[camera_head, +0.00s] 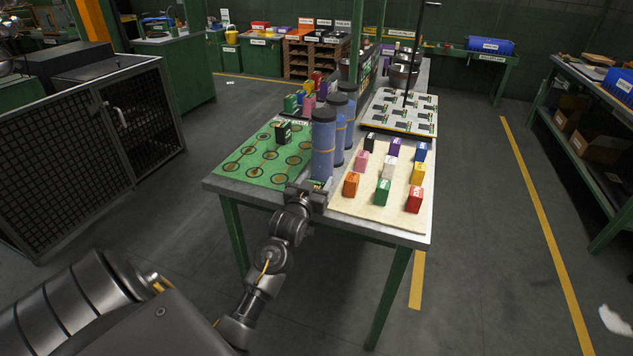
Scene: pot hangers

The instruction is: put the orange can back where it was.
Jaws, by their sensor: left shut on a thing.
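My right gripper is not in view.
A green mat (236,172) with ringed spots lies on the left, with a black can (283,132) on it. Blue cylinders stand between mat and board. Behind the board is a pale tray (372,118) with a tall dark post. More coloured cans (291,103) stand behind the mat.

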